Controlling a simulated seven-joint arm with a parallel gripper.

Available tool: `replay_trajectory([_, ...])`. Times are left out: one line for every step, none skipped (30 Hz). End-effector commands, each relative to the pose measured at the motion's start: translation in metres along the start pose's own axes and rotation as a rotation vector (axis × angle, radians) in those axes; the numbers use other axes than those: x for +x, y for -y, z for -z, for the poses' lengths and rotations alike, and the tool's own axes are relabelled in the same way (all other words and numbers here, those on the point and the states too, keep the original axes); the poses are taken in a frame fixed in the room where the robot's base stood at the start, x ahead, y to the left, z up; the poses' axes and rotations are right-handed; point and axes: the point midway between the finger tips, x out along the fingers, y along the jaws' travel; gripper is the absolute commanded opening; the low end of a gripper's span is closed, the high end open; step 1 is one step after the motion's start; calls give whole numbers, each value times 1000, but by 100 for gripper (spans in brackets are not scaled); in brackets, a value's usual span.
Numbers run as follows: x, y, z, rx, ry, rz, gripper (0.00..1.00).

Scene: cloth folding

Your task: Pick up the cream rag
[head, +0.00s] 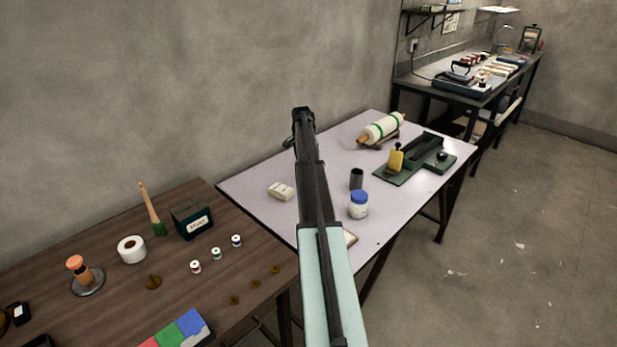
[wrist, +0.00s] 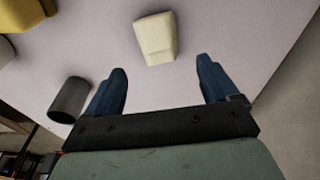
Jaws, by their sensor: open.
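The cream rag (head: 281,191) is a small folded pad lying flat on the light grey table (head: 252,187), left of my arm in the head view. In the wrist view the cream rag (wrist: 156,38) lies ahead of my gripper (wrist: 160,85), between the lines of its two blue fingers and apart from both. My gripper is open with nothing between the fingers. In the head view its fingertips are hidden by my own arm.
A dark grey cup (head: 356,178) and a white jar with blue lid (head: 358,205) stand right of my arm. A cream roll (head: 382,129) and a green board (head: 415,160) with a yellow item lie farther back. A brown table (head: 100,235) stands at left.

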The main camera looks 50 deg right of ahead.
Motion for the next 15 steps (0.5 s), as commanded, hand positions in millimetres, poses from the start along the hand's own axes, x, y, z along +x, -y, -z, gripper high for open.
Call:
replay_trajectory([9,0,0,0,1,-1,87])
replay_trajectory([13,0,0,0,2,-1,87])
replay_trajectory([17,0,0,0,2,-1,87])
replay_trajectory([19,0,0,0,1,-1,87])
replay_trajectory([21,0,0,0,1,0,87])
replay_trajectory([23,0,0,0,0,0,87])
replay_trajectory([24,0,0,0,0,0,87])
replay_trajectory([24,0,0,0,0,0,87])
replay_trajectory([26,0,0,0,0,0,87])
replay_trajectory([28,0,0,0,0,0,87])
replay_trajectory([30,0,0,0,0,0,87])
replay_trajectory([34,0,-1,0,1,0,87])
replay_trajectory([37,0,-1,0,1,-1,87])
replay_trajectory([41,0,-2,-1,1,-1,87])
replay_trajectory([46,0,-2,-1,2,-1,87])
